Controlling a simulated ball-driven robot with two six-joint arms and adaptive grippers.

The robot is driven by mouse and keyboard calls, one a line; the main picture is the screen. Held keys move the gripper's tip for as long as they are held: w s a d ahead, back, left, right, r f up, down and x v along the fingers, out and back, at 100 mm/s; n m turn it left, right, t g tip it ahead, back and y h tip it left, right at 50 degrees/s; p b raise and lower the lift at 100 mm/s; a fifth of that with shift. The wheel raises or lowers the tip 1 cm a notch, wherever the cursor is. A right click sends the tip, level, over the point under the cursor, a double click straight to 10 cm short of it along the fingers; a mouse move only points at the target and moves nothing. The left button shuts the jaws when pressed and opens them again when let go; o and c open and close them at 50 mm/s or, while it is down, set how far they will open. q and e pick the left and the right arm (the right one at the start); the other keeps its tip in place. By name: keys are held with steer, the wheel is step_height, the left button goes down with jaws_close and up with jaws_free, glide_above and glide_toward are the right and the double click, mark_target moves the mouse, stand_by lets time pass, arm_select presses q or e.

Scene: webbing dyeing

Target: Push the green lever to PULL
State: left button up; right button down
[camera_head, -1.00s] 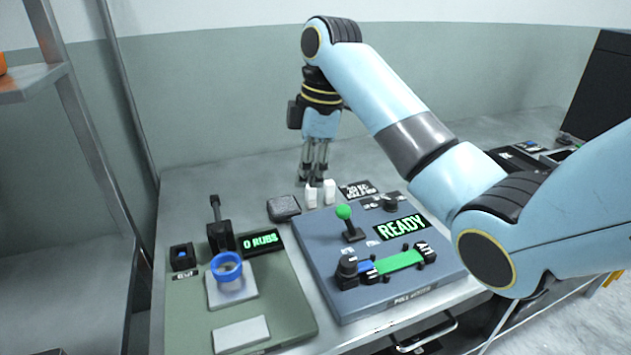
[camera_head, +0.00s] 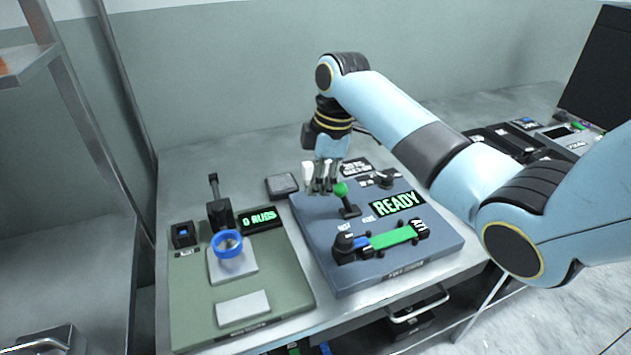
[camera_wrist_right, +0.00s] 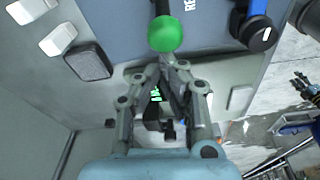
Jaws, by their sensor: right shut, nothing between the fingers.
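The green-knobbed lever (camera_head: 341,190) stands on the blue-grey machine panel (camera_head: 330,270), behind the green webbing strip and left of the lit READY display (camera_head: 397,204). In the right wrist view its round green knob (camera_wrist_right: 165,34) is just past my fingertips. My right gripper (camera_head: 322,190) is shut and empty, pointing down beside the knob on its left. Its fingertips (camera_wrist_right: 170,62) come together close to the knob; I cannot tell whether they touch it. My left gripper is out of view.
The green rubbing tester board (camera_head: 187,310) with a blue ring (camera_head: 228,243) and a 0 RUBS display (camera_head: 259,218) lies to the left. A dark pad (camera_head: 282,186) and white blocks (camera_wrist_right: 57,40) are near the gripper. A dial (camera_head: 385,180) stands behind the READY display.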

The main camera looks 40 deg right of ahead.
steer(key=shift+d+r, duration=0.1)
steer(key=shift+d, duration=0.05)
steer(key=shift+s+r, duration=0.1)
steer(key=shift+d+y+p, duration=0.2)
steer(key=shift+y+p, duration=0.1)
steer(key=shift+d+r+y, duration=0.2)
steer(key=shift+d+y, duration=0.05)
steer(key=shift+y, duration=0.05)
steer(key=shift+s+d+r+t+y+p, duration=0.2)
steer(key=shift+d+r+t+y+p, duration=0.05)
steer(key=shift+d+y, duration=0.35)
steer(key=shift+s+d+r+t+y+p, duration=0.15)
steer(key=shift+d+r+t+y+p, duration=0.1)
steer(key=shift+d+y, duration=0.35)
steer(key=shift+y, duration=0.5)
steer(key=d, duration=0.2)
steer(key=s+d+b, duration=0.1)
steer(key=d, duration=0.1)
steer(key=shift+d+r, duration=0.15)
steer(key=shift+d, duration=0.2)
